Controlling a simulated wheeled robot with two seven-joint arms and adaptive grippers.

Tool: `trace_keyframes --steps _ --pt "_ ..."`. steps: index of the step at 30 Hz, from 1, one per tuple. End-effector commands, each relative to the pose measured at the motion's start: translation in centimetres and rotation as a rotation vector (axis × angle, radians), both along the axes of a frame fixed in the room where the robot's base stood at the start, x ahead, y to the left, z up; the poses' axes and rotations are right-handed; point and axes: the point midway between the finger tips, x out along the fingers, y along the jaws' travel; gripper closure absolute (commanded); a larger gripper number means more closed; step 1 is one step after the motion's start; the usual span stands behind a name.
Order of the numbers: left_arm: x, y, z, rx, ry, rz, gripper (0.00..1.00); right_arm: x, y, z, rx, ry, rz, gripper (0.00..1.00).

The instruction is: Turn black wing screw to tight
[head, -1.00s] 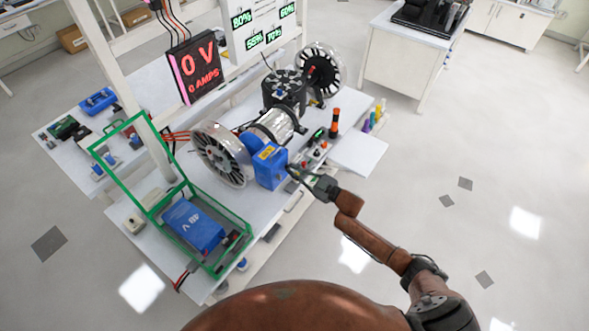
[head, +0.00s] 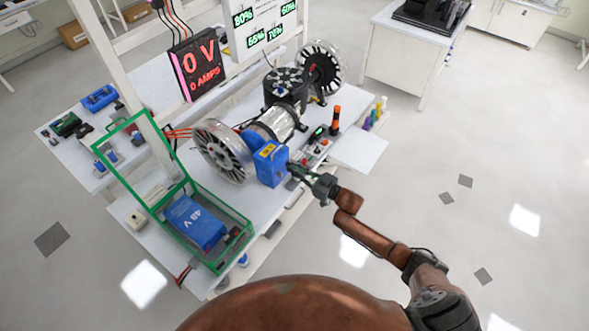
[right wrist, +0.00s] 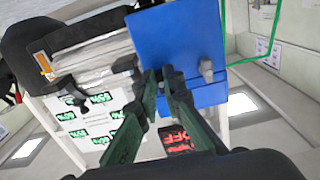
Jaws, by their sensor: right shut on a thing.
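A blue box-shaped unit (head: 270,163) stands at the front of the bench, beside the silver motor (head: 273,125). In the head view my right gripper (head: 293,168) reaches its right side. In the right wrist view the two fingers (right wrist: 160,74) close together at the edge of the blue unit (right wrist: 178,42). They are shut on a small dark piece, which looks like the black wing screw, mostly hidden between the fingertips. A grey knob (right wrist: 206,70) sits on the blue unit just right of the fingers. How tight the screw is cannot be seen. My left gripper is not in view.
A spoked wheel (head: 222,150) is left of the blue unit, with another (head: 321,67) behind. A control strip with an orange-topped post (head: 335,120) is near my right gripper. A green frame (head: 150,213) holds a blue battery (head: 194,221). Floor at right is clear.

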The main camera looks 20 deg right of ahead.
Motion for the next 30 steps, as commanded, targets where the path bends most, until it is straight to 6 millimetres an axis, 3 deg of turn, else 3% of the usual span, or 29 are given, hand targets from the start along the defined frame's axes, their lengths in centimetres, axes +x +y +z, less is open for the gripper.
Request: trace_keyframes --steps 7,8,15,25,30 --pt "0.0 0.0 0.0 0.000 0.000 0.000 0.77 0.1 -0.1 0.0 0.001 0.001 -0.002 1.00" --pt "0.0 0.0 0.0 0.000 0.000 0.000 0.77 0.1 -0.1 0.0 0.001 0.001 -0.002 0.91" --pt "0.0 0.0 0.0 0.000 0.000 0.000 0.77 0.0 0.0 0.0 0.000 0.000 -0.001 0.75" --pt "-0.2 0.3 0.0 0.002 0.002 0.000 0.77 -0.3 -0.2 -0.1 -0.001 0.001 -0.001 0.75" --pt "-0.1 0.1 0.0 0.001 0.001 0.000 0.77 -2.1 -1.7 -0.2 -0.002 0.002 -0.002 0.75"
